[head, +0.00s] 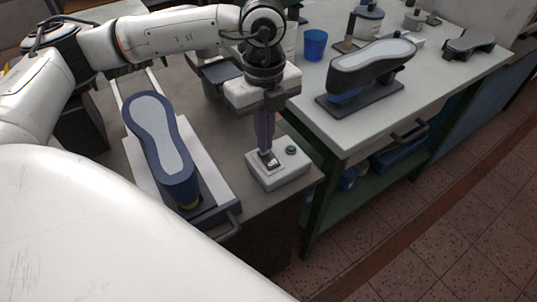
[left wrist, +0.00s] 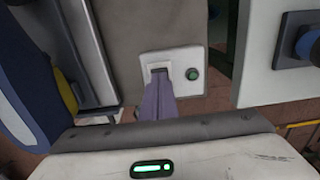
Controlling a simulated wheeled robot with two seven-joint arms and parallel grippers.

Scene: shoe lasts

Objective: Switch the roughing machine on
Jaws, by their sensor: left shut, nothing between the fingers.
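A pale control box (head: 281,174) sits on the grey bench near its front right corner. It carries a switch (head: 270,162) in a light frame and a round green button or lamp (head: 291,150). My left gripper (head: 266,150) points down, shut and empty, with its fingertips at the switch. In the left wrist view the fingers (left wrist: 159,84) reach the switch frame on the box (left wrist: 185,58), and the green button (left wrist: 192,74) is to the right. The fingertips cover part of the switch, so I cannot tell its position. My right gripper is not in view.
A dark blue shoe last with a grey sole (head: 160,137) stands on a railed carriage to the left. A white-topped table (head: 345,133) to the right holds another last (head: 372,62) on a stand and a blue cup (head: 314,45). The bench is bare just left of the box.

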